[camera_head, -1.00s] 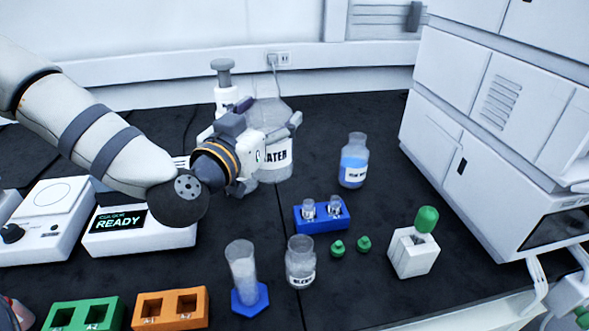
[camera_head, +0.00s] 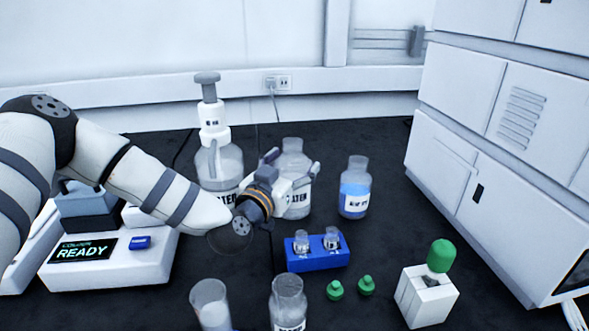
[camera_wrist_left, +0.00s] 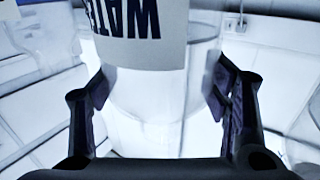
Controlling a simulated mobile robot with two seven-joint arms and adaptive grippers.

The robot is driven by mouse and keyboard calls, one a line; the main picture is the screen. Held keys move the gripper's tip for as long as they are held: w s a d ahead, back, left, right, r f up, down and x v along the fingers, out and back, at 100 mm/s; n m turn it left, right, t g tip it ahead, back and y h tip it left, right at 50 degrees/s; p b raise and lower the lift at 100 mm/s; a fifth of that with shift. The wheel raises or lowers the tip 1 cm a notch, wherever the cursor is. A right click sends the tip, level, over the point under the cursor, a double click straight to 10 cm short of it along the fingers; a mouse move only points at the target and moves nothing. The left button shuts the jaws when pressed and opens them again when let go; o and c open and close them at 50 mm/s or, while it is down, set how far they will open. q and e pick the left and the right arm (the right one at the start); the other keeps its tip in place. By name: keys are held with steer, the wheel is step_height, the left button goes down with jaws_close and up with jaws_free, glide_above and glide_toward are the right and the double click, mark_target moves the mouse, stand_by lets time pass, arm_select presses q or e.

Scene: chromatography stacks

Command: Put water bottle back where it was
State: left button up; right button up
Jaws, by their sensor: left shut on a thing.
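The water bottle (camera_head: 292,153) is clear glass with a white label partly reading "ATER". In the head view it is upright, right of the pump-topped bottle and left of the blue-liquid bottle. My left gripper (camera_head: 296,178) is shut around its body from the front left. In the left wrist view the bottle (camera_wrist_left: 150,100) sits between both fingers, its "WATER" label upside down. The gripper hides part of the bottle, and I cannot tell whether its base touches the bench. My right gripper is not in view.
A pump-topped bottle (camera_head: 218,165) stands close on the left, and a blue-liquid bottle (camera_head: 355,188) on the right. A blue vial rack (camera_head: 318,260) is in front, with two green caps nearby. A white instrument (camera_head: 490,150) bounds the right. Dark bench is clear behind.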

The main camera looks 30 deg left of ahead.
mark_target(284, 174)
arm_select(q)
steer(key=shift+r, duration=0.15)
steer(key=o, duration=1.9)
steer(key=shift+f, duration=0.25)
steer(key=shift+r, duration=0.25)
steer(key=s, duration=0.3)
steer(key=s+p, duration=0.1)
steer(key=s, duration=0.3)
steer(key=shift+s+d+f, duration=0.1)
steer(key=shift+s+d, duration=0.1)
steer(key=shift+s, duration=0.1)
